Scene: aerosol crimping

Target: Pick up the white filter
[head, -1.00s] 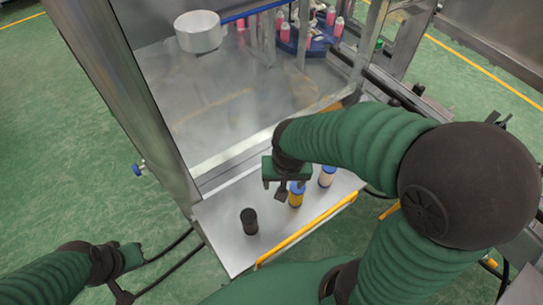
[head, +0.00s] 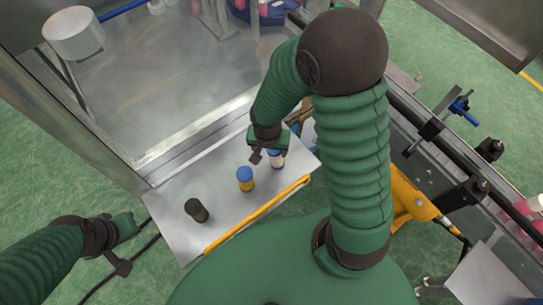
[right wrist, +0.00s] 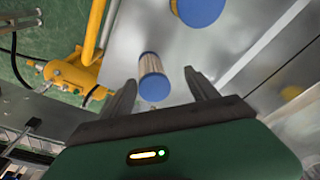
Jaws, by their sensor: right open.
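The white filter (head: 276,160) stands upright on the metal shelf (head: 222,220), partly hidden by my right gripper (head: 262,155) in the head view. In the right wrist view its blue cap and pale ribbed body (right wrist: 151,66) show between the two spread fingers of my right gripper (right wrist: 160,77). The fingers appear apart from it, and the gripper is open and empty. My left gripper (head: 124,248) is at the lower left, away from the shelf; its jaws are too unclear to judge.
A yellow filter with a blue cap (head: 245,179) stands just left of the white one. A black cylinder (head: 196,210) stands further left. A yellow rail (head: 258,214) runs along the shelf's front edge. A white round container (head: 73,34) is at the upper left.

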